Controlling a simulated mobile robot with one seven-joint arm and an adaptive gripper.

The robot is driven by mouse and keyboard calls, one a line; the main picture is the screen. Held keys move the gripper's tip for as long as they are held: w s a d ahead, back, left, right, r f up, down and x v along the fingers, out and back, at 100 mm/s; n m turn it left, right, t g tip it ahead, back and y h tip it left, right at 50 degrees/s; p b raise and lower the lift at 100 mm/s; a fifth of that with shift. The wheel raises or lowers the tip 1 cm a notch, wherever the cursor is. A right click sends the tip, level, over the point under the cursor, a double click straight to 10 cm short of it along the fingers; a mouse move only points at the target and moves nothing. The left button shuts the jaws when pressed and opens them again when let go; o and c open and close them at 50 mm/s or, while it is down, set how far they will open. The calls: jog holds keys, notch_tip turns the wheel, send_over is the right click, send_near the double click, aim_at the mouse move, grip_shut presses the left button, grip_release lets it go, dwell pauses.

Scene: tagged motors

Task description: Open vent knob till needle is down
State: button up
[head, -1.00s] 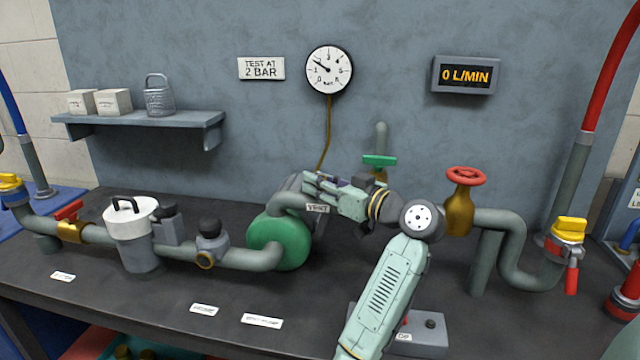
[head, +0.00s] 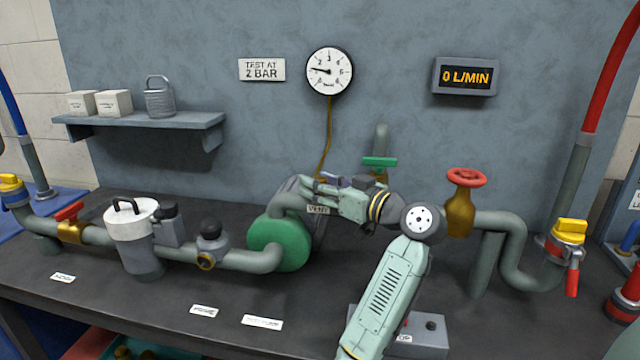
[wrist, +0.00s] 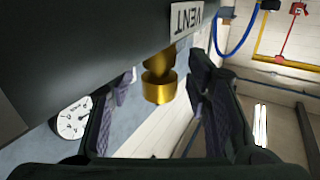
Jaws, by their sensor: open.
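The brass vent knob (wrist: 160,88) shows in the wrist view, under the pipe beside the VENT label (wrist: 188,18). My gripper (wrist: 162,78) is open, with one dark finger on each side of the knob and visible gaps between. In the head view my gripper (head: 316,186) is at the pipe above the green pump body, and the knob is hidden there. The round gauge (head: 330,71) hangs on the wall; its needle points left and slightly up, between 1 and 2. The gauge also shows in the wrist view (wrist: 72,118).
A green-handled valve (head: 380,162) and a red-wheeled brass valve (head: 464,195) stand near my arm. The flow display (head: 466,76) reads 0 L/MIN. The green pump body (head: 280,243) is just below my gripper. The bench front left is mostly clear.

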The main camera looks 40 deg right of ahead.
jog(key=s+d, duration=0.2)
jog(key=s, duration=0.9)
jog(key=shift+s, duration=0.35)
jog(key=w+a+r+m+g+h, duration=0.1)
jog(key=w+a+m+g+h, duration=0.1)
jog(key=a+m+h, duration=0.7)
jog(key=w+d+p, duration=0.1)
jog(key=w+d, duration=0.1)
jog(key=w, duration=0.1)
jog(key=w+d+n+h+p, duration=0.1)
jog(key=w+d, duration=0.1)
jog(key=w, duration=0.1)
jog(key=w+d+n+h+p, duration=0.1)
jog(key=w+d, duration=0.2)
jog(key=shift+w+p, duration=0.4)
grip_shut()
